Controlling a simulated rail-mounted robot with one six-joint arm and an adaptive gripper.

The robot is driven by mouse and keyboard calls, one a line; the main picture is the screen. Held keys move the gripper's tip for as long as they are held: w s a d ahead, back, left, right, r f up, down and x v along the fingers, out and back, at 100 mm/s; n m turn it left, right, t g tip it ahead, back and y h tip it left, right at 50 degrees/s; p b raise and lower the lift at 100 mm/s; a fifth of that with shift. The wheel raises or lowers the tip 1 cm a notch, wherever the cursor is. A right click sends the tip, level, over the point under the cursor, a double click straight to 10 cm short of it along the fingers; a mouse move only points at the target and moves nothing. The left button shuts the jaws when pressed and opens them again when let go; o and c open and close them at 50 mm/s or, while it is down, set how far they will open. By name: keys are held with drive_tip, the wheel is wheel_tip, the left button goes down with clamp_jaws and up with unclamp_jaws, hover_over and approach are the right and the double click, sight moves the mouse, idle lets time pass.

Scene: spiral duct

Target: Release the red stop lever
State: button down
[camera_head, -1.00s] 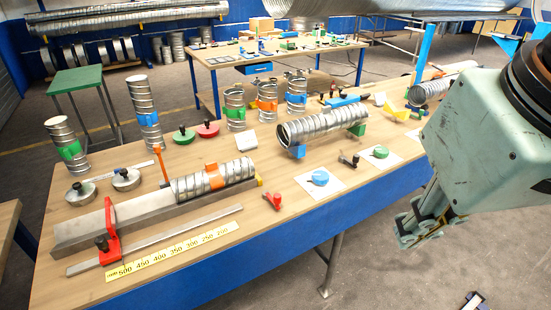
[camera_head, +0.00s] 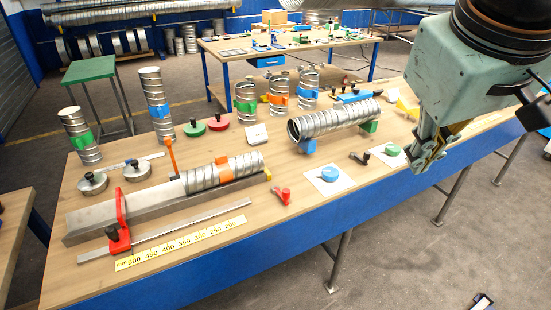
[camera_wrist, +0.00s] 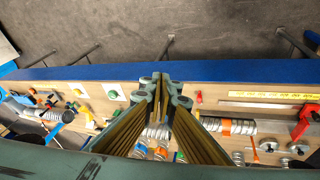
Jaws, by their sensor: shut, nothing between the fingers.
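A red stop (camera_head: 121,212) with an upright red plate and a black knob at its foot is at the left end of the long metal bed; it also shows at the right of the wrist view (camera_wrist: 306,122). A thin orange-red lever (camera_head: 171,157) stands upright behind the bed. A small red clamp-like piece (camera_head: 282,195) lies on the bench right of the bed. A spiral duct with an orange band (camera_head: 215,176) lies on the bed. My gripper (camera_head: 427,158) is at the right, by the bench's front edge, far from the red stop. Its fingers are shut and empty (camera_wrist: 164,84).
A larger spiral duct (camera_head: 335,120) rests on blue and green supports mid-bench. Several upright ducts stand along the back. A yellow scale (camera_head: 182,249) lies along the front. Blue (camera_head: 329,173) and green (camera_head: 392,150) knobs sit on white cards.

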drive_tip(key=w+a+r+n+t, duration=0.15)
drive_tip(key=w+a+n, duration=0.45)
drive_tip(key=w, duration=1.4)
drive_tip(key=w+a+n+t, duration=0.3)
drive_tip(key=w+a, duration=0.4)
drive_tip(key=w, duration=1.2)
drive_tip(key=s+a+f+n+g+h, duration=0.1)
drive_tip(key=s+a+f+n, duration=0.2)
drive_tip(key=a+f, duration=0.4)
drive_tip(key=s+a+f+n+g+h, duration=0.1)
drive_tip(key=s+a+f+n, duration=0.25)
drive_tip(key=f, duration=0.65)
drive_tip(key=s+a+f+n+h, duration=0.1)
drive_tip(key=s+a+f+n, duration=0.3)
drive_tip(key=s+f, duration=0.2)
drive_tip(key=s+a+f+n+h+b, duration=0.1)
drive_tip(key=s+a+f+n+h, duration=0.1)
drive_tip(key=s+f, duration=0.4)
drive_tip(key=shift+s+a+f+n+g, duration=0.4)
drive_tip(key=shift+a+n, duration=0.45)
drive_tip(key=shift+n, duration=0.5)
drive_tip(key=shift+w+d, duration=0.1)
